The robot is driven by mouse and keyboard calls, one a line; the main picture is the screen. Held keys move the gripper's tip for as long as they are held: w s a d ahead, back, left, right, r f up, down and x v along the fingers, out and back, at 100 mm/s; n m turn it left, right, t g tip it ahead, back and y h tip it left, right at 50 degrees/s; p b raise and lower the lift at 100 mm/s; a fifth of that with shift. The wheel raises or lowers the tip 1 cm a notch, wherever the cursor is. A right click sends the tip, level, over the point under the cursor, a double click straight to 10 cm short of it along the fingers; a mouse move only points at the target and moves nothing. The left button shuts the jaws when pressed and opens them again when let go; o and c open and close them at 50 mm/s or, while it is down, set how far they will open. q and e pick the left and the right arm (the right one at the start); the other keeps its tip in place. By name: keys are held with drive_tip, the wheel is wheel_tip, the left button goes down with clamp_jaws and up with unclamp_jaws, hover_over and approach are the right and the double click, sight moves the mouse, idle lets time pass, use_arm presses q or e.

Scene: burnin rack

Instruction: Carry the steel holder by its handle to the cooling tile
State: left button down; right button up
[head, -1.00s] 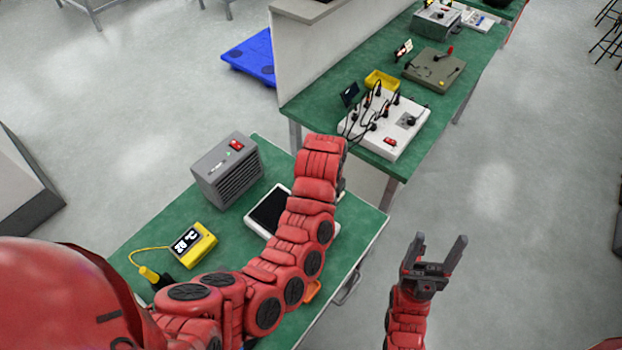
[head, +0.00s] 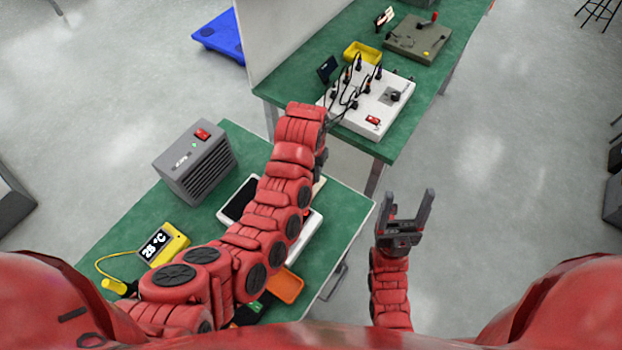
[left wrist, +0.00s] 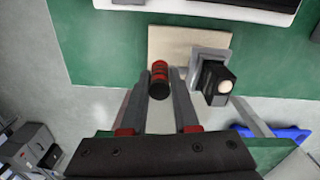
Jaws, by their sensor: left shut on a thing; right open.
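In the left wrist view the left gripper (left wrist: 160,85) is shut on a red and black handle (left wrist: 159,72). The steel holder (left wrist: 214,53) is a grey metal piece to the right of the handle, with a black block (left wrist: 215,82) with a pale round top. The link between handle and holder is hard to make out. The beige cooling tile (left wrist: 170,45) lies behind and under the holder in that view; whether they touch is unclear. In the head view the left gripper is mostly hidden by its arm. The right gripper (head: 405,203) is open and empty, over the floor.
On the near green bench (head: 345,212) stand a grey heater-like box (head: 195,165), a white flat device with a dark top (head: 240,198), a yellow thermometer (head: 163,246) and an orange tray (head: 286,286). The far bench holds a white board with cables (head: 372,112).

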use_arm(q)
wheel_tip(320, 180, down, 3)
drive_tip(key=shift+r+p, duration=0.1)
drive_tip(key=shift+p, duration=0.5)
drive_tip(key=shift+f, duration=0.3)
drive_tip(key=c, duration=0.7)
unclamp_jaws()
drive_tip(key=shift+f, duration=0.1)
drive_tip(key=shift+o, duration=0.2)
